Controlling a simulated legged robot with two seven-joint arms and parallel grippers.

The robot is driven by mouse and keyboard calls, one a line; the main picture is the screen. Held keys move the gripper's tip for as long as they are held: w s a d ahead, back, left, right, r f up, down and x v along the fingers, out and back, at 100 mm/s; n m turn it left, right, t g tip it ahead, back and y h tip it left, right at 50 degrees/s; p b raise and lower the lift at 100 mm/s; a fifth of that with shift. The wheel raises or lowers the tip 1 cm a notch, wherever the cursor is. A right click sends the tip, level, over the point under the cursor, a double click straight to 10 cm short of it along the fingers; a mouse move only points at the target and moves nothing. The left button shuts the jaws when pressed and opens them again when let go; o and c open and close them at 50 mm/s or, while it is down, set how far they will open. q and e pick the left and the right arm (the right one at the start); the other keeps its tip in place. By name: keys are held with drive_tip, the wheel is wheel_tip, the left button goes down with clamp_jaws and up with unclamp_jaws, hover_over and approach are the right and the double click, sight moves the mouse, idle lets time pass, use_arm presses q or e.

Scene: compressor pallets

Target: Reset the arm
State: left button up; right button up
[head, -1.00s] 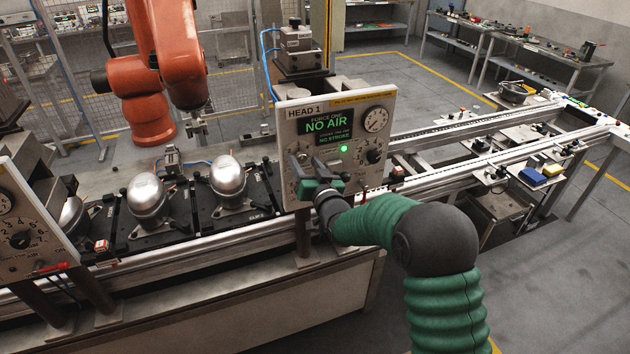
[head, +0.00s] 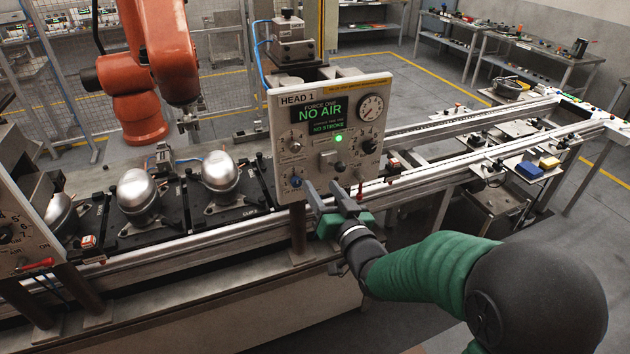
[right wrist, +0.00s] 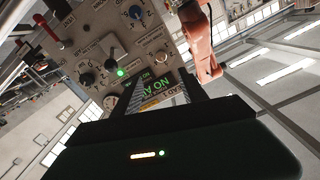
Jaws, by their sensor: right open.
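My right arm comes in from the lower right of the head view. Its right gripper (head: 328,196) is open, with nothing between its fingers. It is below and in front of the HEAD 1 panel (head: 310,172), near the panel's lower edge. The panel shows NO AIR on a green display (head: 319,110), with a lit green lamp, a gauge and several knobs. In the right wrist view, the two dark fingers (right wrist: 163,90) are apart, and the panel (right wrist: 113,45) appears tilted beyond them. My left gripper is not in view.
Domed metal compressors (head: 138,192) sit on black pallets along the conveyor (head: 215,240). Another panel (head: 25,235) stands at the left edge. An orange robot arm (head: 160,60) is behind the line. Open floor (head: 470,320) lies to the right.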

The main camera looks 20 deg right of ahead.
drive_tip(key=s+a+f+n+g, duration=0.2)
drive_tip(key=s+f+g, duration=0.95)
drive_tip(key=f, duration=0.55)
drive_tip(key=s+f+n+g, duration=0.1)
drive_tip(key=s+f+g, duration=0.3)
drive_tip(key=s, duration=0.8)
drive_tip(key=shift+s+a+f+h, duration=0.2)
drive_tip(key=shift+a+h, duration=0.1)
drive_tip(key=shift+a, duration=0.15)
